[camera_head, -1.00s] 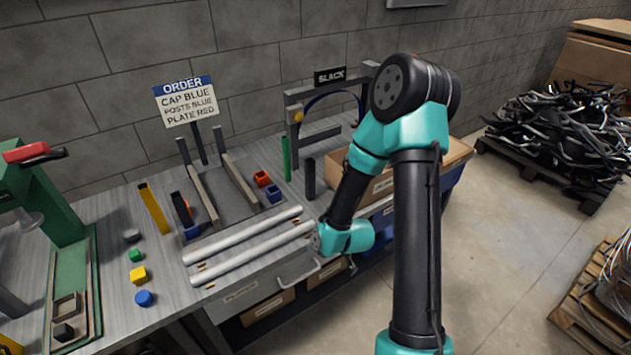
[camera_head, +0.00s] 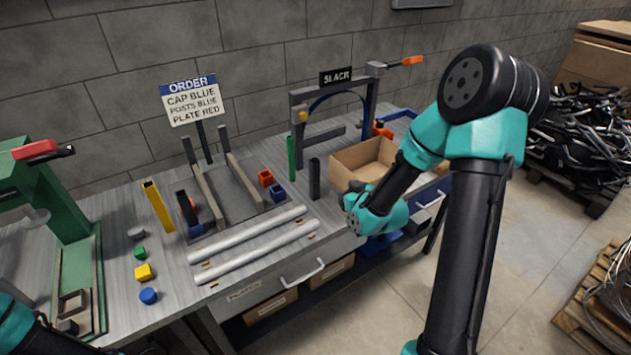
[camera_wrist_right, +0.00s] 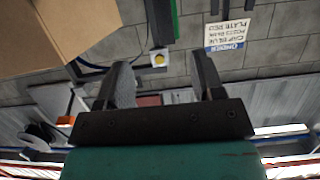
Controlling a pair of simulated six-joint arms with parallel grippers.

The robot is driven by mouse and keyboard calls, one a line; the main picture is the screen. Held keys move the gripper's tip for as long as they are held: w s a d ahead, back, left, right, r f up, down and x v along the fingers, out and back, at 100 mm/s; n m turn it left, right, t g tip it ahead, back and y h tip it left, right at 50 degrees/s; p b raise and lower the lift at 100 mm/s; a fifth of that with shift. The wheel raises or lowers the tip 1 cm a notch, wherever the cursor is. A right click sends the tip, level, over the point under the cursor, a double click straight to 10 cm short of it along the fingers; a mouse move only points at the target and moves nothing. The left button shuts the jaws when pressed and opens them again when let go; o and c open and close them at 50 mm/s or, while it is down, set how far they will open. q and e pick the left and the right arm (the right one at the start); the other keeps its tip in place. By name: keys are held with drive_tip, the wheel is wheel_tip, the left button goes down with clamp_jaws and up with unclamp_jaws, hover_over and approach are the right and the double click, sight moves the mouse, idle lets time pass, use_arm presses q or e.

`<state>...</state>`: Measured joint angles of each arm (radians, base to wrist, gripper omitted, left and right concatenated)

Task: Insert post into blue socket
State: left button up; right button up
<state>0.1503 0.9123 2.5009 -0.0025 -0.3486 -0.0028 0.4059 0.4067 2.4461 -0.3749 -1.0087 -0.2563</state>
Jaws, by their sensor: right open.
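A yellow post (camera_head: 158,207), a green post (camera_head: 291,158) and a dark grey post (camera_head: 314,178) stand upright on the bench. A blue socket (camera_head: 278,194) sits at the right of the grey rack plate, beside an orange-red socket (camera_head: 266,178). Another blue piece (camera_head: 196,230) shows at the plate's left front, by a black upright piece (camera_head: 187,209); I cannot tell whether that piece is inside it. My right gripper (camera_wrist_right: 165,80) is open and empty in the right wrist view. In the head view it is mostly hidden behind my wrist, near the cardboard box. My left gripper is out of view.
Two pale rods (camera_head: 255,244) lie along the bench front. An open cardboard box (camera_head: 362,160) is at the bench's right end. An order sign (camera_head: 190,101) and a black-marked frame (camera_head: 300,122) stand behind. Small caps and a green press (camera_head: 60,200) are at left.

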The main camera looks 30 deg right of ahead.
sight(317, 177)
drive_tip(key=x, duration=1.1)
drive_tip(key=shift+w+f, duration=0.15)
drive_tip(key=shift+w, duration=0.2)
drive_tip(key=shift+x, duration=2.6)
drive_tip(key=shift+s+a+f, duration=0.1)
drive_tip(key=shift+a+f, duration=0.05)
drive_tip(key=shift+c, duration=0.3)
drive_tip(key=c, duration=1)
drive_tip(key=shift+o, duration=0.2)
